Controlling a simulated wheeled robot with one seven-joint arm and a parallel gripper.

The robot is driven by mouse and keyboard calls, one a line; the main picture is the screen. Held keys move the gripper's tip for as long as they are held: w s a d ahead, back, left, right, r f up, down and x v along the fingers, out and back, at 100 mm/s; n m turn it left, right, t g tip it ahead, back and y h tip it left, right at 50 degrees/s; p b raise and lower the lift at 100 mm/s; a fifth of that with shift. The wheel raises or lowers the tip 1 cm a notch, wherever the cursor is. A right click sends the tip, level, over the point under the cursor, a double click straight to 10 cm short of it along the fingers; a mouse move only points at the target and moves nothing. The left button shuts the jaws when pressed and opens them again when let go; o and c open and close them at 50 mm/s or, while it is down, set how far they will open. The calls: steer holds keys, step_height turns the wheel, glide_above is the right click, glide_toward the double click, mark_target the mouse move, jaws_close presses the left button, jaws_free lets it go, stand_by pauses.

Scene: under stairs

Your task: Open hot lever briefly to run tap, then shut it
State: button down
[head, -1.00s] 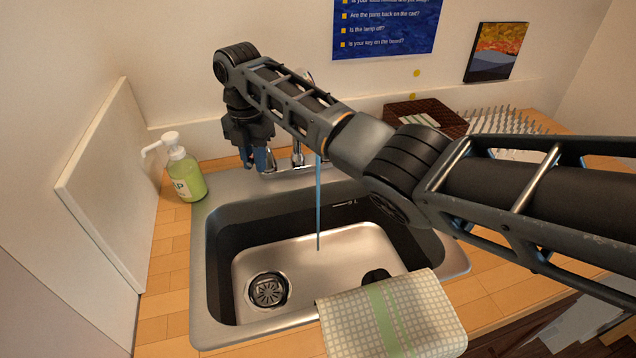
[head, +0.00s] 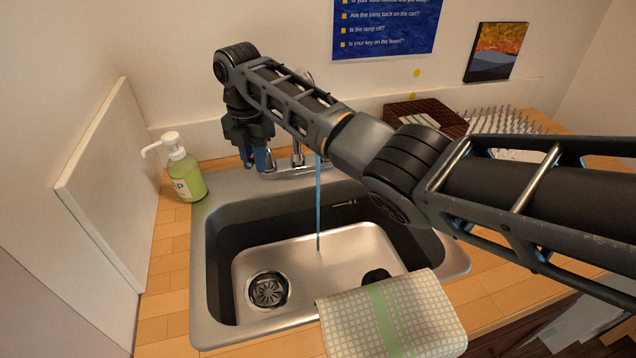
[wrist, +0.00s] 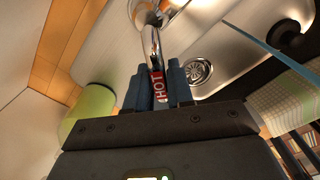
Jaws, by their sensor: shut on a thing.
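My gripper (head: 255,158) is at the left end of the tap at the back of the sink, with its fingers pointing down. In the wrist view my gripper (wrist: 158,88) is shut on the hot lever (wrist: 157,82), whose red HOT label shows between the blue fingers. The tap (head: 297,162) is chrome and partly hidden behind my arm. A thin blue stream of water (head: 318,215) falls from it into the sink (head: 340,245); the stream also shows in the wrist view (wrist: 275,50). The drain (head: 267,290) is at the basin's left.
A green soap bottle (head: 186,175) stands left of the sink, close to my gripper. A checked towel (head: 390,318) hangs over the front rim. A brown basket (head: 425,115) and a spiked rack (head: 505,122) stand at the back right. A white panel (head: 105,185) bounds the left.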

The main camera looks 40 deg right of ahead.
stand_by(0.5)
steer(key=shift+w+a+m, duration=0.2)
steer(key=shift+w+m, duration=0.3)
steer(key=shift+m, duration=0.4)
steer(key=m, duration=0.1)
steer(key=w+m, duration=0.1)
steer(key=w+m+b, duration=0.1)
steer(key=m, duration=0.1)
steer(key=shift+a, duration=0.25)
steer(key=shift+w+m, duration=0.2)
steer(key=shift+m, duration=0.5)
steer(key=shift+w+f+m+b, duration=0.2)
steer(key=shift+w+m+b, duration=0.3)
steer(key=shift+m+b, duration=0.5)
steer(key=shift+w+d+m+b, duration=0.15)
steer(key=shift+w+m+b, duration=0.25)
steer(key=shift+m+b, duration=0.4)
steer(key=shift+r+m, duration=0.25)
steer(key=shift+m, duration=0.05)
steer(key=shift+c, duration=1.4)
jaws_free()
